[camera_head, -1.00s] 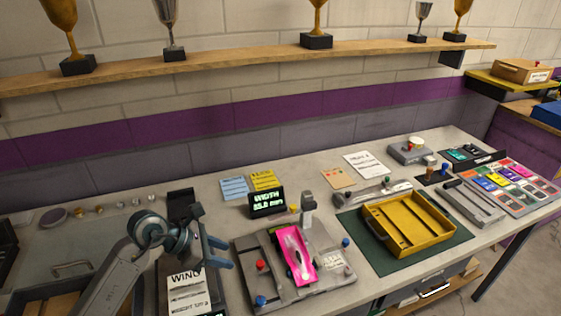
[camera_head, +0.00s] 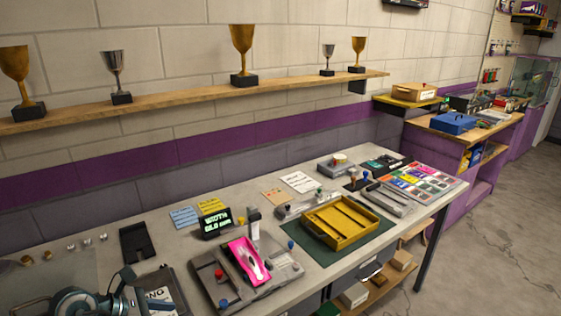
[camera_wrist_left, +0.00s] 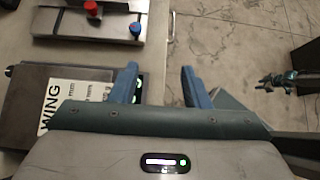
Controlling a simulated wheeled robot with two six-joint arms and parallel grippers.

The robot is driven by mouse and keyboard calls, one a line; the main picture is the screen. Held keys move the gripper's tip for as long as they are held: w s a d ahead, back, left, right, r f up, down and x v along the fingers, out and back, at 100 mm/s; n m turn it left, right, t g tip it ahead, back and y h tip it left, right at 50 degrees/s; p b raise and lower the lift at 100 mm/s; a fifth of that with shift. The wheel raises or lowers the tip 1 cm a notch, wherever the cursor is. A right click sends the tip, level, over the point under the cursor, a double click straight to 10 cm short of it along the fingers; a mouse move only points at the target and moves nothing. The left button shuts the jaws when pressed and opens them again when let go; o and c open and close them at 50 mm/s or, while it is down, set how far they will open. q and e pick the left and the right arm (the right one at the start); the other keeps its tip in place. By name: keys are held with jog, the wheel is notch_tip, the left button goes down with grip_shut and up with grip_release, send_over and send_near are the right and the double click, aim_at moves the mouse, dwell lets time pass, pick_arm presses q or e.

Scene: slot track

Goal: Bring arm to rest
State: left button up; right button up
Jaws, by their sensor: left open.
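My left arm is folded in at the lower left of the head view, its gripper (camera_head: 128,292) low over the bench's near left part. In the left wrist view the left gripper (camera_wrist_left: 160,84) is open, its two blue fingers apart with nothing between them. Below and beside it is a dark scale with a card marked WING (camera_wrist_left: 68,108). The card also shows partly in the head view (camera_head: 160,299). A small teal and black jointed part at the right edge of the wrist view looks like my right arm; its jaws are too small to judge.
A grey fixture (camera_head: 208,270) holds a pink car body (camera_head: 246,258). A WIDTH display (camera_head: 215,223) stands behind it. A yellow tray (camera_head: 312,227) lies on a green mat (camera_head: 318,252). Trophies stand on a wall shelf (camera_head: 190,93). Floor (camera_head: 490,240) is open at right.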

pick_arm(q)
notch_tip(320, 180, up, 14)
jog(key=d+n+t+h, duration=0.2)
jog(key=n+t+h, duration=0.1)
jog(key=n+t, duration=1.2)
jog(key=s+a+f+n+g+y, duration=0.2)
jog(key=a+f+n+y, duration=0.3)
jog(key=n+y, duration=0.5)
jog(key=s+a+f+n+g+y, duration=0.2)
jog(key=a+f+n+y, duration=0.35)
jog(key=n, duration=0.85)
jog(key=s+d+f+n+g+h, duration=0.2)
jog(key=s+d+f+n+g, duration=0.15)
jog(key=s+f+g, duration=0.45)
jog(key=s+d+f+n+g+h, duration=0.25)
jog(key=s+f+n+g, duration=0.2)
jog(key=s+f, duration=0.55)
notch_tip(320, 180, down, 30)
jog(key=s+a+g+y+b, duration=0.1)
jog(key=a+g+b, duration=0.1)
jog(key=s+a+f+b, duration=0.1)
jog(key=s+f, duration=1.7)
jog(key=f, duration=0.2)
jog(key=shift+s+a+f+g, duration=0.25)
jog(key=shift+f+g, duration=0.05)
jog(key=shift+g, duration=0.15)
pick_arm(e)
notch_tip(320, 180, down, 3)
jog(key=shift+a+f, duration=0.1)
jog(key=shift+f, duration=0.1)
